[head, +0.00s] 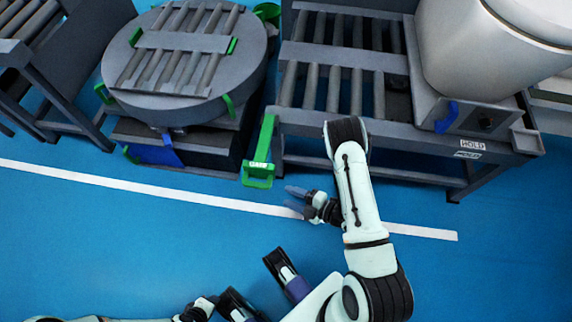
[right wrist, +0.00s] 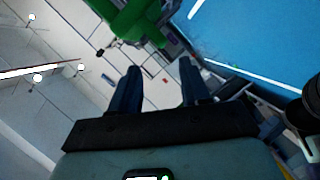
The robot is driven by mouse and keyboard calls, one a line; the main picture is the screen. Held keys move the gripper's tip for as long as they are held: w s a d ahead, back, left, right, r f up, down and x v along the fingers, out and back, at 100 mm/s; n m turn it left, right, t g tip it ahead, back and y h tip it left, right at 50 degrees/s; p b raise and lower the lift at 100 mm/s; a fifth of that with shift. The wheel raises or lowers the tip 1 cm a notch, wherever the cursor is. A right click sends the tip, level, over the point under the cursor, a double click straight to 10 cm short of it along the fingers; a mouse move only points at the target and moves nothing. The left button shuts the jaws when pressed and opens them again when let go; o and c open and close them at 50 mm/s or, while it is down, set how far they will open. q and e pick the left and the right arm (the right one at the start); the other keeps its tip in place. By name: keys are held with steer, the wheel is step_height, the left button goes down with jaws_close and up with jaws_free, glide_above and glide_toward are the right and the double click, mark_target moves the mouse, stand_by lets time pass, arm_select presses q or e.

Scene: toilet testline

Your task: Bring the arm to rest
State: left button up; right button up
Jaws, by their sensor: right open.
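My right arm reaches up from the bottom centre in the head view and bends at the top. Its gripper (head: 296,202) hangs to the left of the forearm, above the blue floor and the white line. In the right wrist view the two dark fingers of the right gripper (right wrist: 158,78) stand apart with nothing between them. Parts of my left arm show along the bottom left edge of the head view, but I cannot make out its gripper.
A green gate handle (head: 260,155) stands close above the right gripper. Behind it are a round roller turntable (head: 195,100) and a roller conveyor (head: 300,125) carrying a white toilet (head: 480,50). The blue floor (head: 120,245) at left is clear.

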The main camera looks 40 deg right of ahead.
steer(key=a+f+m+g+h, duration=0.4)
steer(key=f+m+g, duration=0.2)
steer(key=f+m, duration=0.4)
steer(key=s+a+m+g, duration=0.6)
steer(key=s+m, duration=0.1)
steer(key=m, duration=0.2)
arm_select(q)
steer(key=s+d+r+g+p, duration=0.1)
steer(key=s+r+p, duration=0.1)
steer(key=r+p, duration=0.6)
steer(key=s+d+r+g+p, duration=0.1)
steer(key=s+r+p, duration=0.2)
steer(key=r+p, duration=0.6)
steer(key=shift+s+d+r+m+g+h, duration=0.2)
steer(key=shift+d+m+g+h, duration=0.1)
steer(key=shift+d+h, duration=0.1)
arm_select(e)
steer(key=s+a+r+g+y, duration=0.1)
steer(key=s+r, duration=0.2)
steer(key=r, duration=0.5)
steer(key=s+a+r+m+g, duration=0.1)
steer(key=s+a+r+g, duration=0.1)
steer(key=r, duration=0.6)
steer(key=shift+s+a+r+y, duration=0.2)
steer(key=shift+s+r+y, duration=0.2)
steer(key=shift+s, duration=0.3)
